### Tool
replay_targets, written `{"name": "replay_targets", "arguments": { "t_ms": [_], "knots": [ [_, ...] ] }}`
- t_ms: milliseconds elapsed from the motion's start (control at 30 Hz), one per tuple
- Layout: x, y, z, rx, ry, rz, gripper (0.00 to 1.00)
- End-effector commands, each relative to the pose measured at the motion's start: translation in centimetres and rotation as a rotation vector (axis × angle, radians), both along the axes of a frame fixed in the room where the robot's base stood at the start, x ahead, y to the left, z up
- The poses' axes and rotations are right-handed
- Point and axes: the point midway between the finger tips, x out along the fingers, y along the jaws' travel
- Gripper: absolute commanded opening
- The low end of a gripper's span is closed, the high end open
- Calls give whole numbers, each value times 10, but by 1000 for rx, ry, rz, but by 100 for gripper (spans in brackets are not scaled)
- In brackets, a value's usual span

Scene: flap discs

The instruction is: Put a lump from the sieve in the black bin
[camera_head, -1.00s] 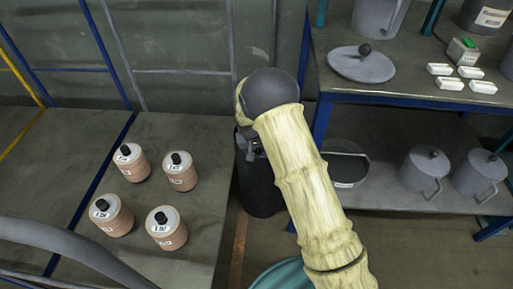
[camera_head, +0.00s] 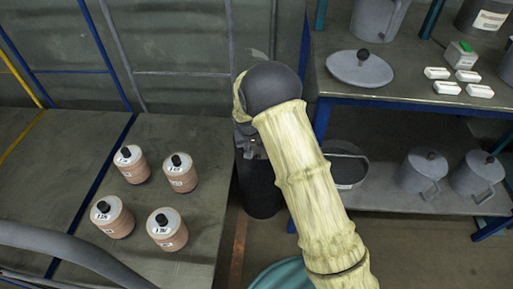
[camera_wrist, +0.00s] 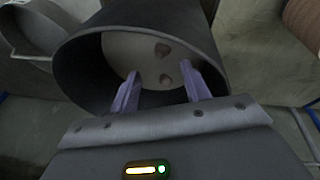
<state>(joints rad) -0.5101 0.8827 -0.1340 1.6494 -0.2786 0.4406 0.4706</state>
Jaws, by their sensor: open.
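The black bin (camera_head: 262,188) stands on the floor between the left table and the shelf, partly hidden by my arm. In the wrist view its dark wall (camera_wrist: 85,72) surrounds a pale bottom. A round grey pan that may be the sieve (camera_head: 347,168) sits on the lower shelf, partly behind my arm.
Several labelled pinkish jars with black knobs, one of them here (camera_head: 168,228), stand on the left table. Lidded grey pots (camera_head: 424,172) share the lower shelf. A grey lid (camera_head: 359,68) and white blocks (camera_head: 447,87) lie on the upper shelf (camera_head: 400,88).

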Motion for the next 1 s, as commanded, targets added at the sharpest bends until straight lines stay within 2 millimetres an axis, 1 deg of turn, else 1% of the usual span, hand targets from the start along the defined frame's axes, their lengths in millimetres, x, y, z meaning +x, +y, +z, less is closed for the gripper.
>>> {"name": "replay_targets", "arguments": {
  "t_ms": [33,100,300,400,533,1000],
  "knots": [
    [-3,2,16,0,-1,1,47],
    [-6,4,30,1,-2,1,47],
    [-16,8,67,2,-4,0,47],
    [-19,10,79,2,-4,1,47],
    [-22,12,85,1,-2,2,47],
    [-22,11,85,1,-3,1,47]
  ]
}}
